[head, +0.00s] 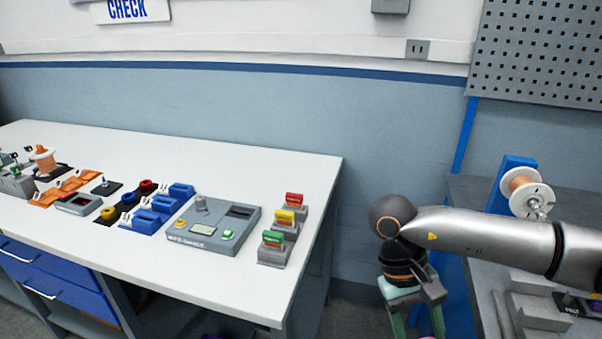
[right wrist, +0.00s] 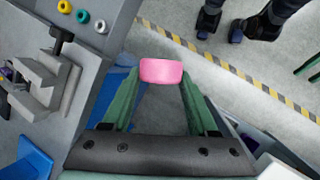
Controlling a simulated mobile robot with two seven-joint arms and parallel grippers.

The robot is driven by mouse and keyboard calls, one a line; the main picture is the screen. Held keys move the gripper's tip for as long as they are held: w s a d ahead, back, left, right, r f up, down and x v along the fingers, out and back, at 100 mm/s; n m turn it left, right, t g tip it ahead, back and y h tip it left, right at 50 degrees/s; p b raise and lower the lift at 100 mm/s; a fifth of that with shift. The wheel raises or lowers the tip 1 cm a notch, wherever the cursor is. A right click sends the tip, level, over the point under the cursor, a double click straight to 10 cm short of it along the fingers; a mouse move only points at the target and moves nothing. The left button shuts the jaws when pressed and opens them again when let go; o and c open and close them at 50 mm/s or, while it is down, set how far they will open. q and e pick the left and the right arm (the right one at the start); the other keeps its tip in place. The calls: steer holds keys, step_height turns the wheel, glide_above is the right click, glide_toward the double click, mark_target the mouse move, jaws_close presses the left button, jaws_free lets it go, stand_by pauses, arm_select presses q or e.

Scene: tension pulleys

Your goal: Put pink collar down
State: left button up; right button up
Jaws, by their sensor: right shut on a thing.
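The pink collar (right wrist: 161,71) is between the fingertips of my right gripper (right wrist: 160,80) in the right wrist view. The green fingers press on its two ends, and it hangs over grey floor, apart from any surface. In the head view my right gripper (head: 411,322) points down in the gap between the white table and the grey bench at the right. My left gripper is in neither view.
The grey bench (head: 470,192) has a wire spool (head: 525,193). Striped floor tape (right wrist: 235,77) and dark shoes (right wrist: 208,22) are beyond.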

steer(key=a+r+n+t+h, duration=0.25)
steer(key=a+r+n, duration=0.6)
steer(key=a, duration=0.55)
steer(key=w+a+f+n+t, duration=0.3)
steer(key=w+a+f+n, duration=0.1)
steer(key=s+d+r+m+g+y, duration=0.1)
steer(key=s+d+r+m+g, duration=0.3)
steer(key=s+d+r+m, duration=0.35)
steer(key=w+a+r+m+g+y, duration=0.1)
steer(key=w+a+m, duration=0.4)
steer(key=w+a, duration=0.4)
steer(key=shift+r, duration=0.3)
